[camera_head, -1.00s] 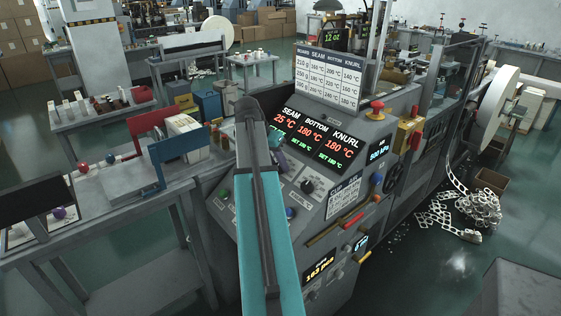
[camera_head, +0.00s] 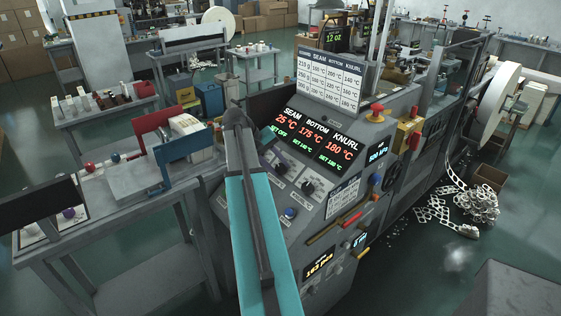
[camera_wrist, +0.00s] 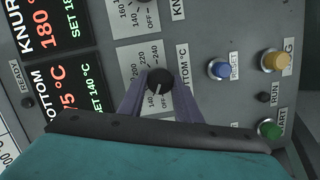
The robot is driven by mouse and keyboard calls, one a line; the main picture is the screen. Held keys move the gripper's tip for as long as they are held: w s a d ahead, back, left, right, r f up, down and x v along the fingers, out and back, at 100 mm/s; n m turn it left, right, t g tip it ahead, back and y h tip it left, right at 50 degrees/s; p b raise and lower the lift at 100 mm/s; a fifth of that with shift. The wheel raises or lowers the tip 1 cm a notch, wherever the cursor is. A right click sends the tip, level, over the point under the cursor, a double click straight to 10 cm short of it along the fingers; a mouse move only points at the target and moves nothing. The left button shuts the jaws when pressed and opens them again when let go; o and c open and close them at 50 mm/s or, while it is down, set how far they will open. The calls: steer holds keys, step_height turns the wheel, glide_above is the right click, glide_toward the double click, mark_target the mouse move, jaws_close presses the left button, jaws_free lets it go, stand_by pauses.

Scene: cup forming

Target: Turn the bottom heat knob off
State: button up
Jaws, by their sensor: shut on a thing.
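In the wrist view, the bottom heat knob (camera_wrist: 159,82) is a round black knob on the grey panel. Its dial is labelled BOTTOM °C, and its white mark points toward the 140 and OFF end. My gripper (camera_wrist: 159,86) is shut on this knob, with one purple-grey finger on each side. The bottom display (camera_wrist: 75,98) reads 75 °C in its visible part, with SET 140 °C in green. In the head view, the display (camera_head: 314,138) shows bottom at 175 °C.
The knurl knob (camera_wrist: 147,6) sits close beside the held knob. A blue RESET button (camera_wrist: 220,69), a yellow button (camera_wrist: 274,61) and a green START button (camera_wrist: 269,129) are nearby. A red emergency button (camera_head: 375,112) stands at the panel's upper right.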

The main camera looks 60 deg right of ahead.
steer(key=n, duration=0.1)
steer(key=n+p, duration=0.1)
steer(key=n, duration=0.1)
steer(key=n+h+p, duration=0.1)
steer(key=n, duration=0.1)
steer(key=shift+s+a+g, duration=0.15)
steer(key=shift+s+g, duration=0.1)
steer(key=shift+g, duration=0.15)
steer(key=o, duration=1.1)
steer(key=shift+s+r, duration=0.1)
steer(key=shift+r, duration=0.05)
steer(key=shift+w, duration=0.2)
